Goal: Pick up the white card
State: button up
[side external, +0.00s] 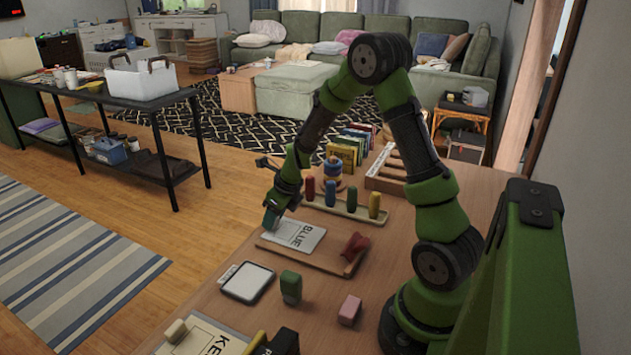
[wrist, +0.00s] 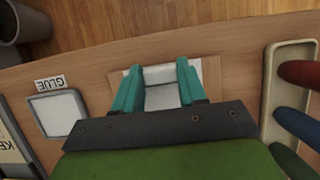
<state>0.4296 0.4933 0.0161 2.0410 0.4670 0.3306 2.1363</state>
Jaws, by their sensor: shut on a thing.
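The white card (side external: 297,234), printed with the word BLUE in the side view, lies on a wooden board (side external: 335,266). It also shows in the wrist view (wrist: 162,97), with my teal fingers along its left and right sides. My gripper (side external: 271,218) is at the card's left end in the side view and points down. In the wrist view my gripper (wrist: 159,68) is shut on the card across its width. The lower part of the card is hidden by the gripper body there. I cannot tell any gap between the card and the board.
A peg tray (side external: 352,211) with coloured pegs stands behind the board. A dark red object (side external: 355,245) sits at the board's right end. A white-faced tray (side external: 247,283), a green block (side external: 291,287) and a pink block (side external: 349,310) are in front. The table's edge is close.

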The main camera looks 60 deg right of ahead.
aim_at(302, 236)
jog(key=shift+r, duration=0.1)
notch_tip(302, 236, up, 8)
jog(key=shift+r, duration=0.2)
jog(key=shift+s+f, duration=0.75)
jog(key=shift+f, duration=0.65)
jog(key=shift+s+f, duration=0.75)
jog(key=shift+f, duration=0.7)
jog(key=shift+s+f, duration=0.75)
jog(key=shift+f, duration=0.65)
jog(key=shift+s, duration=1.5)
jog(key=shift+s, duration=1)
